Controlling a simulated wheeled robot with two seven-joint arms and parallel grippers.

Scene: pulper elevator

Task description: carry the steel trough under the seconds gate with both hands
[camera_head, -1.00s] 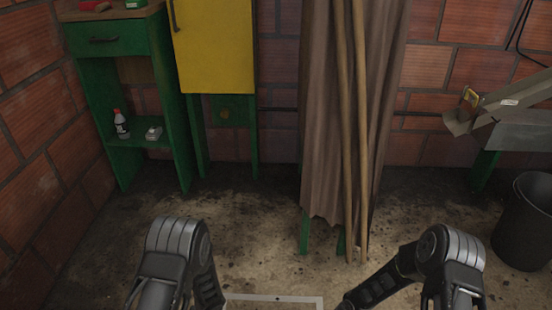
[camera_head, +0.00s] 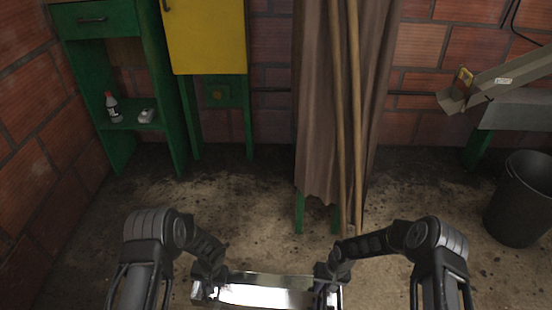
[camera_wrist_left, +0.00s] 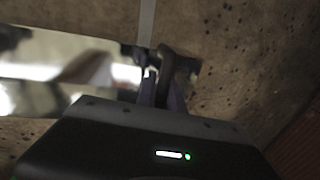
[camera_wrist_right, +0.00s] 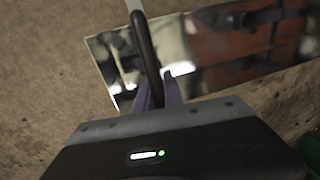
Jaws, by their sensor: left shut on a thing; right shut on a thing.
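The steel trough (camera_head: 265,293) is shiny and mirror-like, at the bottom centre of the head view, with its lower part cut off by the frame. My left gripper (camera_head: 212,284) is shut at its left end and my right gripper (camera_head: 328,284) at its right end. In the left wrist view the fingers (camera_wrist_left: 163,90) close on a dark handle loop beside the trough (camera_wrist_left: 40,70). In the right wrist view the fingers (camera_wrist_right: 157,92) close on a similar loop at the trough's end (camera_wrist_right: 110,75).
A black bin (camera_head: 520,205) stands on the floor below the chute. A brown cloth (camera_head: 325,100) and wooden poles (camera_head: 352,120) hang or lean at the centre. A green shelf unit (camera_head: 85,90) and a yellow cabinet (camera_head: 208,38) line the back left. Stained floor in front is clear.

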